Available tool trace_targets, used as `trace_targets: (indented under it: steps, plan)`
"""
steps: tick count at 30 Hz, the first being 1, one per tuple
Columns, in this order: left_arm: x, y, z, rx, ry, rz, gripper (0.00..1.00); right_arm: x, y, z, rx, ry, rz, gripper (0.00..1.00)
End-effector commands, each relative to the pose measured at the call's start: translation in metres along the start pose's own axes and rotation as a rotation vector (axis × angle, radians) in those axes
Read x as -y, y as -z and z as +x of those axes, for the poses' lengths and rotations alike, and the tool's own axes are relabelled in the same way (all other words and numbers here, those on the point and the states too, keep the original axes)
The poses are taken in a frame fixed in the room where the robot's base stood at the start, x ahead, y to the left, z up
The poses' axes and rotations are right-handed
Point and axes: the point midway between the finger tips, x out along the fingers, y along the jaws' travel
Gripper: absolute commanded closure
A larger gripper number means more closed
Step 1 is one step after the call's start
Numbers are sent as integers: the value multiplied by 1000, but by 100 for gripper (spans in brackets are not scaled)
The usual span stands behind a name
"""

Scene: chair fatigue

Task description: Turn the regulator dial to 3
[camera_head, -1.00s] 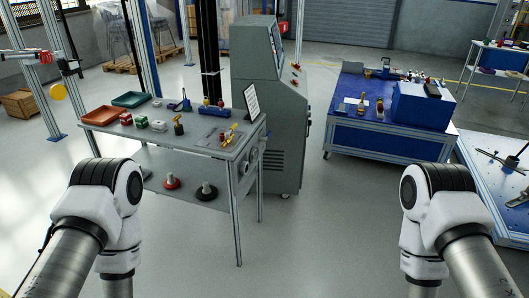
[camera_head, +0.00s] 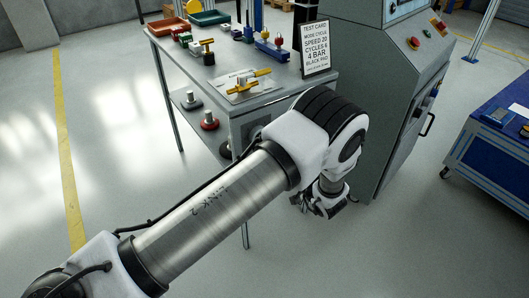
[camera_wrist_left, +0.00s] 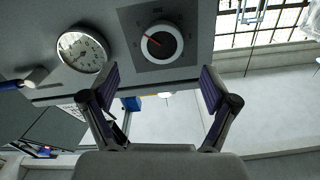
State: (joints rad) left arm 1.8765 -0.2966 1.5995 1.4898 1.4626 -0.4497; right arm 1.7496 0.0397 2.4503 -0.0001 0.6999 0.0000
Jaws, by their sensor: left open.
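The pointer aims to the upper left of the picture; the scale marks are too small to read. My left gripper (camera_wrist_left: 158,88) is open and empty, its fingers apart below the dial in that view and not touching it. In the head view, the left gripper (camera_head: 322,201) hangs beside the workbench end, and my arm hides the dial. My right gripper is not in view.
A round white gauge (camera_wrist_left: 82,51) sits beside the dial. The workbench (camera_head: 285,82) carries a test card (camera_head: 315,48) reading 4 BAR, brass parts and trays. A grey control cabinet (camera_head: 390,85) stands close to the right of my gripper. A blue table (camera_head: 485,155) stands farther right.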

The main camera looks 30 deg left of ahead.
Motion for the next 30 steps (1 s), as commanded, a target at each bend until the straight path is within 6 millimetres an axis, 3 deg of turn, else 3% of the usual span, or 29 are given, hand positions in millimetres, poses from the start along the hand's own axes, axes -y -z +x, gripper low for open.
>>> trace_targets:
  steps: [9, 19, 20, 24, 25, 30]
  plan:
    - [1, 0, 59, 4, 1, 0, 14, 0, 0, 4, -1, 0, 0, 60]
    - [1, 1, 71, 3, -3, 1, 14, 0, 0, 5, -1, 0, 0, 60]
    - [1, 1, 71, 3, -3, 1, 17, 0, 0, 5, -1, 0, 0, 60]
    - [1, 1, 71, 4, -4, 1, 67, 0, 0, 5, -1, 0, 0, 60]
    - [1, 1, 71, 4, -4, 1, 74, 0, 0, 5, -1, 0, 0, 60]
    - [1, 1, 71, 4, -4, 0, 74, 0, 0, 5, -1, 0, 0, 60]
